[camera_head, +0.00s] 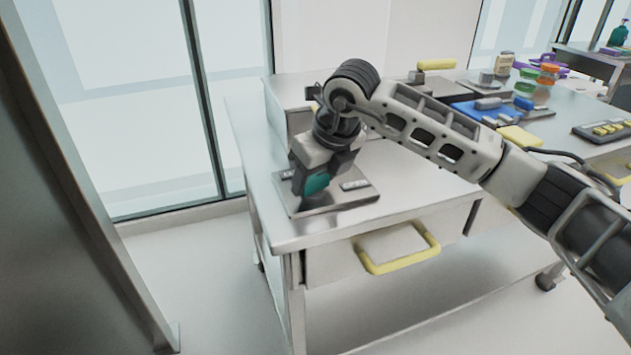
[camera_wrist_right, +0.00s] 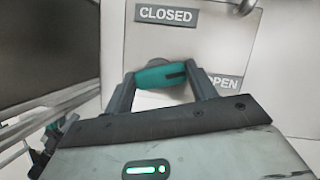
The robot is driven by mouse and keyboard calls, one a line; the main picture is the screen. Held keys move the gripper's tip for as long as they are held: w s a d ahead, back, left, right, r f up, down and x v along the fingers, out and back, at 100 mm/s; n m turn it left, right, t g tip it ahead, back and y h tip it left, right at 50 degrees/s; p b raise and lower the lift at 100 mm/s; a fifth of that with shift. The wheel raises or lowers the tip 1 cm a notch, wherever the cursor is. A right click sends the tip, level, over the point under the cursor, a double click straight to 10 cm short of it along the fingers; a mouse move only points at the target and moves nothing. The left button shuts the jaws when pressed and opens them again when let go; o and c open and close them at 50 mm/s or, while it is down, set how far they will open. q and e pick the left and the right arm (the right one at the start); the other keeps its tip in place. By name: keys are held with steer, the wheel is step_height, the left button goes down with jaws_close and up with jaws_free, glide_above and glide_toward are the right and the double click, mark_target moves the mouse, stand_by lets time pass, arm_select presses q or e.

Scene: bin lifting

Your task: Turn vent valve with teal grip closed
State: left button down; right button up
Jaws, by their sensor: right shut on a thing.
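The vent valve's teal grip (camera_head: 317,182) is at the corner of the metal cart's top in the head view. My right gripper (camera_wrist_right: 160,74) is shut on it, with one dark finger at each end of the grip in the right wrist view. A "CLOSED" label (camera_wrist_right: 167,14) lies above the grip in that view, and an "OPEN" label (camera_wrist_right: 218,82) lies to its right. The valve's base plate (camera_head: 340,205) shows under the gripper. A round grey part of the valve shows just behind the grip; the rest of the lever is hidden. My left gripper is not in view.
The metal cart (camera_head: 280,240) has a front drawer with a yellow handle (camera_head: 400,262). A blue tray (camera_head: 490,112), jars (camera_head: 527,82) and a keypad device (camera_head: 603,130) stand at the right. A glass wall is behind; floor is clear at the left.

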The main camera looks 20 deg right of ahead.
steer(key=n+y, duration=0.1)
steer(key=n, duration=0.1)
steer(key=shift+w+d+n+b, duration=0.1)
steer(key=shift+w+n+b, duration=0.05)
steer(key=shift+n+b, duration=0.25)
steer(key=n+g+y, duration=0.1)
steer(key=n, duration=0.2)
steer(key=shift+w+r+n, duration=0.1)
steer(key=shift+n, duration=0.2)
steer(key=n+g, duration=0.2)
steer(key=n, duration=0.2)
steer(key=shift+w+y, duration=0.1)
steer(key=shift+y, duration=0.3)
steer(key=shift+w+n+g+p, duration=0.1)
steer(key=shift+n+g+p, duration=0.4)
steer(key=shift+n, duration=1.3)
steer(key=o, duration=1)
